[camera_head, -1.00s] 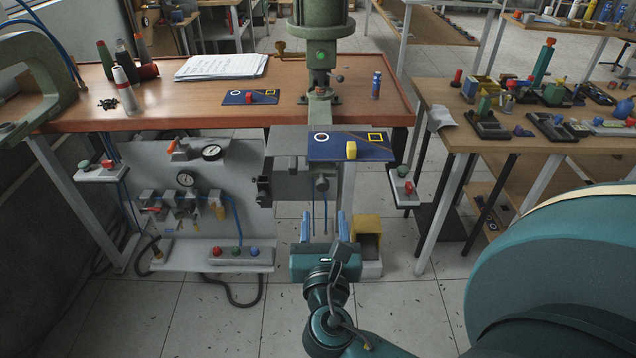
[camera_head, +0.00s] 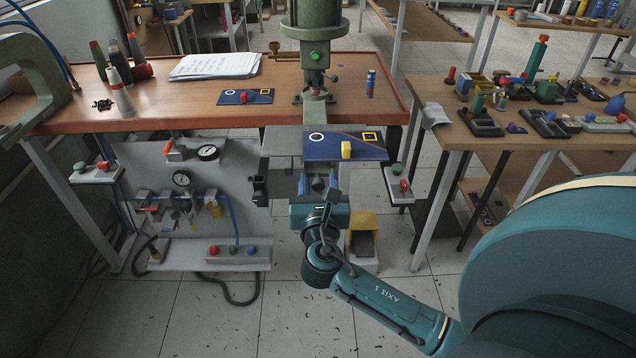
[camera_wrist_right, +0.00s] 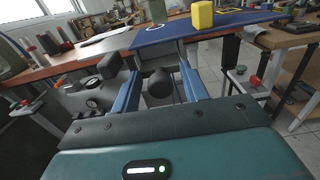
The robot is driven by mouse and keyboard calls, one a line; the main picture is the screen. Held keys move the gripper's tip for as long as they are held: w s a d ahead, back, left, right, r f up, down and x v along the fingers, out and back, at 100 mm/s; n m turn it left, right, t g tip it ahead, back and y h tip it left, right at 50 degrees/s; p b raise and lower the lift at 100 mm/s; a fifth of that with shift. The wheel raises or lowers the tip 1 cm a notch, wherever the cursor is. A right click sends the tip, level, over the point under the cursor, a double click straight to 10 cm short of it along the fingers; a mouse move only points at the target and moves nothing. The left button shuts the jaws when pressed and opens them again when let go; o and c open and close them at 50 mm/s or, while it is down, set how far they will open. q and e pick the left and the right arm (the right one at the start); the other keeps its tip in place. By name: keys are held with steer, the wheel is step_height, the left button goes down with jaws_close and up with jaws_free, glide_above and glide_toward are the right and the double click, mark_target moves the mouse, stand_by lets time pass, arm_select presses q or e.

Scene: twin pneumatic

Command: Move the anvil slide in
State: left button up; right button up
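The green press (camera_head: 317,40) stands on the red-brown bench. The anvil slide (camera_head: 313,108) shows as a grey-green bar running from under the press toward the bench's front edge. A blue plate (camera_head: 325,154) with a yellow selector block (camera_head: 346,149) sits at its near end. Below the plate, the right wrist view shows a dark round knob (camera_wrist_right: 160,87) on the grey front assembly. My right gripper (camera_head: 318,180) is below the plate. Its blue fingers are open around the knob's sides in the right wrist view (camera_wrist_right: 158,88), with gaps visible. My left gripper is not in view.
A second blue plate (camera_head: 245,96) and a blue bottle-shaped piece (camera_head: 370,83) are on the bench. A grey pneumatic panel (camera_head: 185,190) hangs below left. A button box (camera_head: 399,184) is to the right. A yellow pedal (camera_head: 361,232) stands on the floor.

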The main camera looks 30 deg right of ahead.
jaws_close()
stand_by(0.3)
steer(key=x, duration=0.8)
steer(key=shift+w+d, duration=0.25)
steer(key=shift+w, duration=0.05)
steer(key=shift+o, duration=0.5)
jaws_free()
steer(key=v, duration=1.3)
steer(key=shift+a, duration=0.1)
